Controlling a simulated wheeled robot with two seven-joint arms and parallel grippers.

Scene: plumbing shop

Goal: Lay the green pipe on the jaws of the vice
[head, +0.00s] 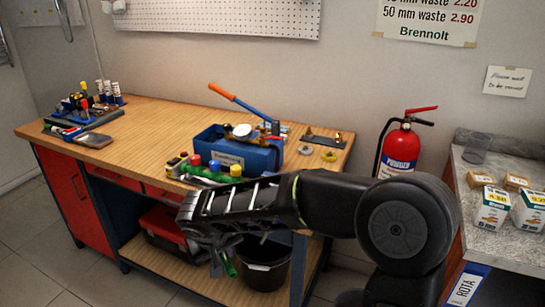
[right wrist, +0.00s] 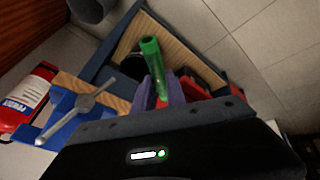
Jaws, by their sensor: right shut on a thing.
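The green pipe (right wrist: 151,58) stands between the two fingers of my right gripper (right wrist: 163,92) in the right wrist view. The gripper is shut on it, and the pipe's far end sticks out past the fingertips. In the head view a short green piece of the pipe (head: 228,266) shows below the right gripper (head: 219,257), low in front of the bench. A blue body with a grey bar handle, seemingly the vice (right wrist: 62,103), is left of the pipe and apart from it in the wrist view. I cannot make out the vice in the head view. My left gripper is not in view.
The wooden bench (head: 150,140) carries a blue labelled box (head: 233,153), a green manifold with coloured caps (head: 207,174) and several tools. A black bucket (head: 265,270) and a red toolbox (head: 165,226) sit below. A fire extinguisher (head: 399,147) stands right of the bench.

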